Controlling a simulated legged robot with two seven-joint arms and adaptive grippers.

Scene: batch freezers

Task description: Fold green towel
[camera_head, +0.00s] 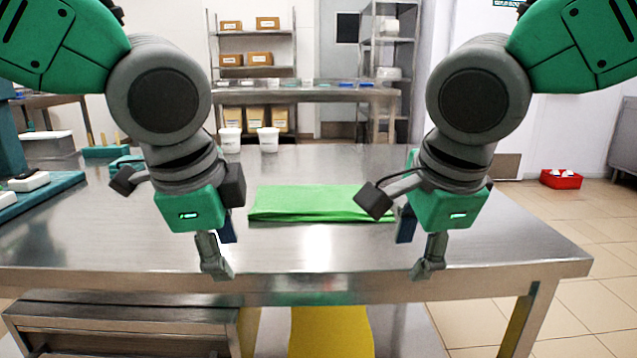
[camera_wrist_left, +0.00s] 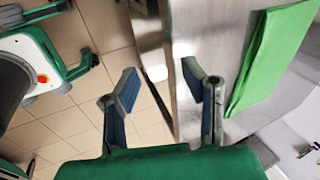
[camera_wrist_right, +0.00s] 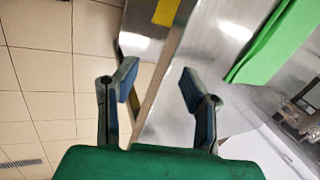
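The green towel (camera_head: 310,203) lies flat on the steel table, folded into a layered strip, between my two arms in the head view. Its right end is partly hidden behind my right wrist. It also shows in the left wrist view (camera_wrist_left: 268,55) and the right wrist view (camera_wrist_right: 280,45), off to the right of the fingers. My left gripper (camera_head: 214,268) is near the table's front edge, in front and left of the towel. Its fingers are apart and empty in the left wrist view (camera_wrist_left: 163,90). My right gripper (camera_head: 429,268) is likewise near the front edge, open and empty (camera_wrist_right: 157,88).
The steel table (camera_head: 310,250) is clear in front of the towel. Two white tubs (camera_head: 268,139) stand at its back. A teal tray (camera_head: 45,195) with white items is at the left. Shelves with boxes stand behind, and a red bin (camera_head: 561,179) is on the floor at right.

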